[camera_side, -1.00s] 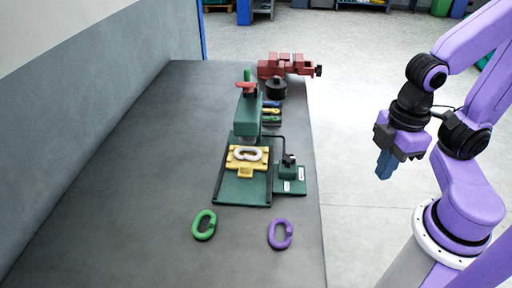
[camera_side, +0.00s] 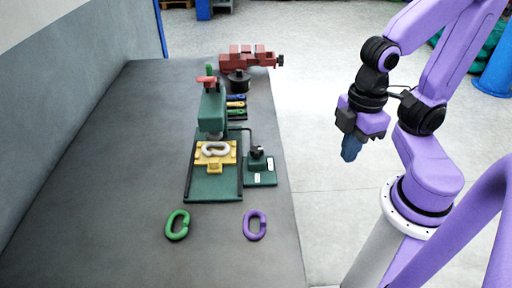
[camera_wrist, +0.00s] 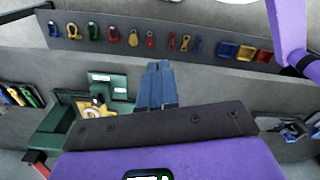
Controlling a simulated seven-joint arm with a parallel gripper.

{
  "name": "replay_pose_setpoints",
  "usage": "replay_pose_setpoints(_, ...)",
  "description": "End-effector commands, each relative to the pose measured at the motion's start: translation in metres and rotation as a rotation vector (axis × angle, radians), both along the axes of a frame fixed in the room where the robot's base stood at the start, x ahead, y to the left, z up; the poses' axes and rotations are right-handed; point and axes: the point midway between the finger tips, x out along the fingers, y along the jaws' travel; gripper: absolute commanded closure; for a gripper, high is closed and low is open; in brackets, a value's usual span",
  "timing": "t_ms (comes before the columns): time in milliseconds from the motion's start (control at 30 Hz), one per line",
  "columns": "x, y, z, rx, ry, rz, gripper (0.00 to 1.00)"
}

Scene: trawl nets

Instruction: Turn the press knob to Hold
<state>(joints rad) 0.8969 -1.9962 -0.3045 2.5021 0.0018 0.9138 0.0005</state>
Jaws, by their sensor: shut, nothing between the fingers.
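The green press (camera_side: 212,112) stands on the grey bench, with a yellow fixture (camera_side: 228,161) on its base holding a pale grey link (camera_side: 215,148). Beside its base, on the right, is a small green control box with white labels (camera_side: 262,178) and a dark knob (camera_side: 257,158) on top. The label text and knob setting are too small to read. The box also shows in the wrist view (camera_wrist: 118,82), left of my fingers. My gripper (camera_side: 349,150) is shut and empty, its blue fingers pointing down, off the bench's right edge and well apart from the knob.
A green link (camera_side: 177,225) and a purple link (camera_side: 255,225) lie in front of the press. A red vise (camera_side: 248,60) stands at the back. In the wrist view, a panel holds several coloured shackles (camera_wrist: 133,38). The bench left of the press is clear.

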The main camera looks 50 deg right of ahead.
Motion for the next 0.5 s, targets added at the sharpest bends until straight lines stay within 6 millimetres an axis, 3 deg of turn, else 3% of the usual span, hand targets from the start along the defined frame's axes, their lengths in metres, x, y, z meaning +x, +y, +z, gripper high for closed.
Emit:
replay_pose_setpoints(33,0.000,0.000,0.000,0.000,0.000,0.000,0.84)
replay_pose_setpoints(167,0.008,0.004,0.003,-0.002,-0.001,0.025,0.41)
replay_pose_setpoints(200,0.013,0.006,0.005,-0.003,-0.001,0.043,0.37)
replay_pose_setpoints(500,0.084,0.030,0.028,-0.016,-0.005,0.301,0.37)
